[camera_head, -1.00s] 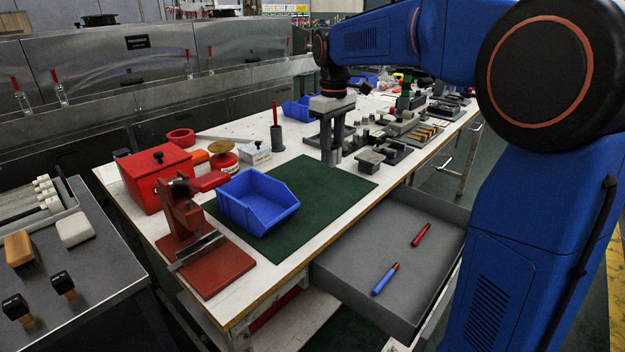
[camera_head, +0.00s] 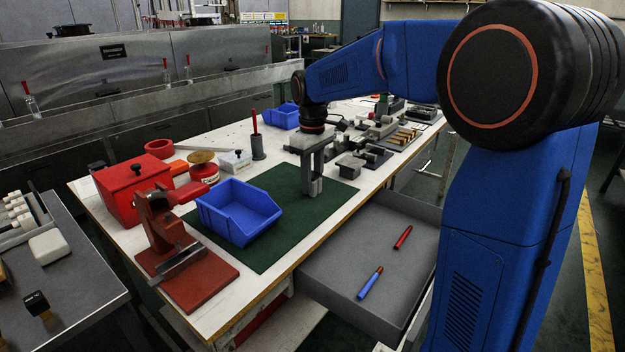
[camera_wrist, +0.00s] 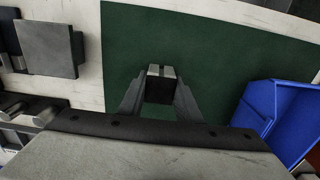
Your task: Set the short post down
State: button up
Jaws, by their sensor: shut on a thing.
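My gripper (camera_head: 312,178) is over the right part of the dark green mat (camera_head: 285,235) on the white workbench. It points down and is shut on the short post (camera_wrist: 160,88), a small dark grey block with a lighter, slotted end. In the wrist view, the post sits between the two fingers (camera_wrist: 160,98) with green mat around it. In the head view, the fingers largely hide the post. I cannot tell whether its lower end touches the mat.
A blue open bin (camera_head: 238,212) stands on the mat to the left. Grey metal blocks (camera_head: 350,166) lie right of the mat. A red vise-like tool (camera_head: 185,260) stands at the front left. An open drawer (camera_head: 340,270) holds a red and a blue marker. The mat's front is clear.

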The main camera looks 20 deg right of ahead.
jog(key=o, duration=1.1)
notch_tip(320, 180, up, 12)
jog(key=s+d+f+m+t, duration=0.1)
jog(key=s+d+f+m, duration=0.1)
jog(key=s, duration=0.7)
jog(key=s+d+f+m+t, duration=0.1)
jog(key=s+d+f, duration=0.15)
jog(key=s, duration=0.65)
jog(key=s+d+f+m+t, duration=0.1)
jog(key=s+f+m, duration=0.1)
jog(key=s+f, duration=0.4)
jog(key=s+d+f+m+t, duration=0.1)
jog(key=s+f+m, duration=0.1)
jog(key=s+f, duration=0.4)
jog(key=s, duration=0.3)
jog(key=shift+s+d+t, duration=0.25)
jog(key=shift+s+t, duration=0.1)
jog(key=shift+t, duration=0.05)
